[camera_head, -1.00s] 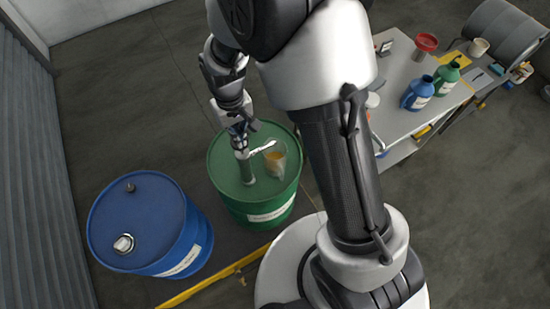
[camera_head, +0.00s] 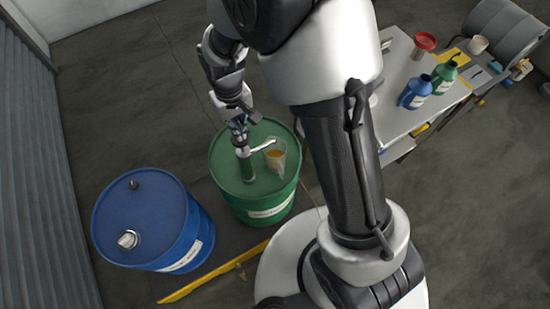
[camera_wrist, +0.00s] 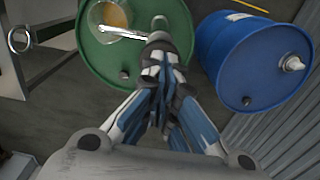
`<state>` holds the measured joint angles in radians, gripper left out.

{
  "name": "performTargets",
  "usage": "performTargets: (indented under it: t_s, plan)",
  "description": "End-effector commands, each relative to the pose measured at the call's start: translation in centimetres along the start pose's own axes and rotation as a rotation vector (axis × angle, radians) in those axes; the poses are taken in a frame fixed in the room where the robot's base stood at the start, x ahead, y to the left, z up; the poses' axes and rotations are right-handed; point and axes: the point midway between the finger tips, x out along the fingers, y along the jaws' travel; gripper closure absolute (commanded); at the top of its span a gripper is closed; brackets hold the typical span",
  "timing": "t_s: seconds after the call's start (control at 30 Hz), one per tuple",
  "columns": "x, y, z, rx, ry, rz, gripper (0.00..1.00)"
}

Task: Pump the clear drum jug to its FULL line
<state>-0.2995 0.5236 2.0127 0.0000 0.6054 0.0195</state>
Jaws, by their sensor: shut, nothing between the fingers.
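The clear jug (camera_head: 275,155) stands on top of the green drum (camera_head: 270,185) and holds some amber liquid. I cannot make out its FULL line. A pump (camera_head: 246,162) stands upright on the same drum, its pale spout reaching over the jug. My gripper (camera_head: 238,137) is shut at the top of the pump, with nothing held between the fingers. In the wrist view my gripper (camera_wrist: 158,75) covers most of the pump, and the jug (camera_wrist: 112,18) shows to the left with the spout above it.
A blue drum (camera_head: 150,215) stands to the left of the green one. A yellow bar (camera_head: 215,275) lies on the floor in front. A table (camera_head: 400,65) at the right carries a blue jug (camera_head: 415,92), a green jug (camera_head: 445,77) and a red funnel (camera_head: 425,41).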

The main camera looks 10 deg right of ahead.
Motion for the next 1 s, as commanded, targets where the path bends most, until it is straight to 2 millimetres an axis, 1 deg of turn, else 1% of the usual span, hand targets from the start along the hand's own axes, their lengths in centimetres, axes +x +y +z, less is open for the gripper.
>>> performTargets:
  t_s: [1.0]
  plan:
    - [2.9,0.0,0.0,0.000,-0.001,0.000,1.00]
